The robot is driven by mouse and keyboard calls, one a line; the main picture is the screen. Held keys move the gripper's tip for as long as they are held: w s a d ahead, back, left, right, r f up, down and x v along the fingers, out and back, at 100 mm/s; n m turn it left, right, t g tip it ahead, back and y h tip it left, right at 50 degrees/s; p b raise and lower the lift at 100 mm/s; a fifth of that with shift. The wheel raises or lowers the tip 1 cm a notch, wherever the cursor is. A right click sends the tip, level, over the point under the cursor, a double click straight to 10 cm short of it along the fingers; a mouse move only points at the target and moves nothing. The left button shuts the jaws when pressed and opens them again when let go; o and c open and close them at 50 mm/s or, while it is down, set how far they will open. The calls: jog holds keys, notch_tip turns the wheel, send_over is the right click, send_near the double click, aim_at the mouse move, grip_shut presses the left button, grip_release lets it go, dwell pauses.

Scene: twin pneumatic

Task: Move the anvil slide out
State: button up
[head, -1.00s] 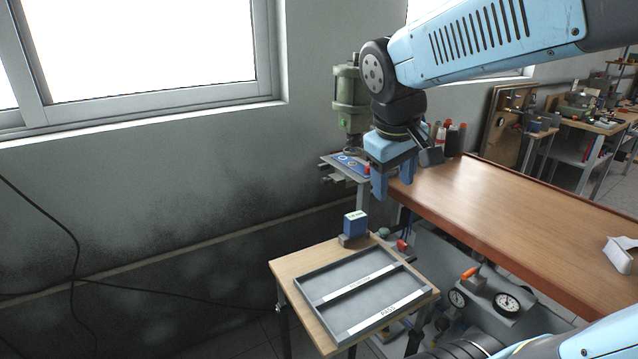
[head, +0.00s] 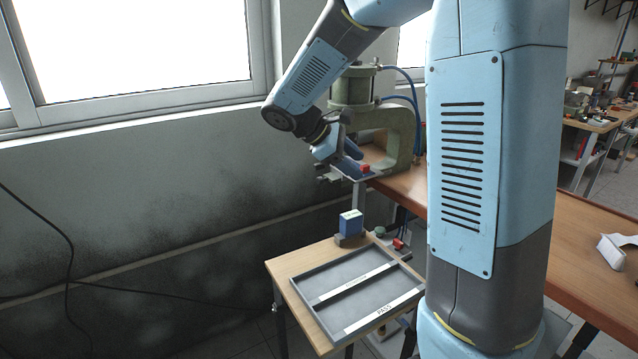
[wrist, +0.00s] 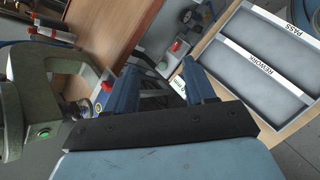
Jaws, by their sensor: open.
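The green pneumatic press (head: 400,125) stands at the left end of the wooden bench. Its frame (wrist: 12,110) shows at the left of the wrist view, with a round foot over a blue plate (wrist: 100,103). Grey metal rails (wrist: 155,100), possibly part of the anvil slide, lie behind and between my fingers; I cannot make out the slide clearly. My gripper (head: 348,156) is at the press's front, tilted down, beside the blue plate area with a red part (head: 365,168). In the wrist view my gripper (wrist: 160,68) is open, its two fingers apart; contact cannot be told.
A small wooden table below holds a grey tray (head: 338,285) with labelled strips and a blue box (head: 350,222). The tray also shows in the wrist view (wrist: 262,62). Blue hoses (head: 400,72) run behind the press. The wall is close on the left.

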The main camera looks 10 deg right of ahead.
jog(key=w+a+f+n+t+h, duration=0.1)
jog(key=w+a+f+n+h, duration=0.25)
jog(key=w, duration=0.35)
jog(key=w+a+f+n+t+h, duration=0.1)
jog(key=w+a+f+n+h, duration=0.15)
jog(key=w+f, duration=0.3)
jog(key=n+t+h, duration=0.1)
jog(key=n+t, duration=0.3)
jog(key=n, duration=0.2)
send_near(318, 181)
jog(key=shift+t, duration=0.4)
jog(key=x, duration=1)
jog(key=shift+d+f, duration=0.2)
jog(key=shift+f, duration=0.15)
jog(key=shift+c, duration=0.4)
grip_shut()
